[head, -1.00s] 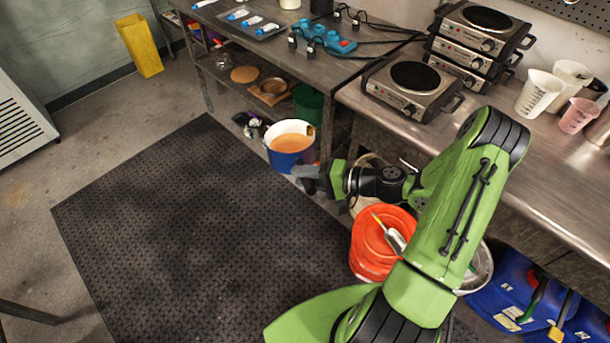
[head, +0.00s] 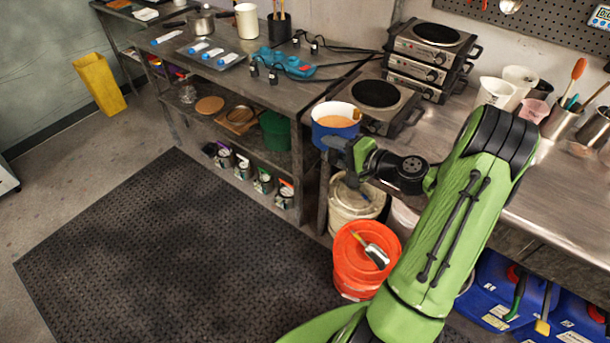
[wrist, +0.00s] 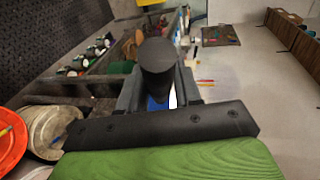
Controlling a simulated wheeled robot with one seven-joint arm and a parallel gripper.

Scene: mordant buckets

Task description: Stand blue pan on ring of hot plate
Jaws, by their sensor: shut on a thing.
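The blue pan (head: 335,132) has a white inside and holds an orange-brown content. It looks roughly level in the head view. My gripper (head: 345,150) is shut on it at its near side. A little of its blue shows between the fingers in the wrist view (wrist: 156,104), where a dark cylinder hides most of it. The hot plate (head: 399,120) stands on the metal counter, just behind and right of the pan. Its black round ring (head: 376,93) is bare. The pan overlaps the hot plate's left front in the picture; I cannot tell whether they touch.
Stacked hot plates (head: 425,73) stand behind. A blue power strip (head: 287,64) with cables lies on the dark bench (head: 200,75) to the left. Beakers (head: 494,92) stand at right. An orange bucket (head: 352,268) and a whitish bucket (head: 352,209) are below the pan.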

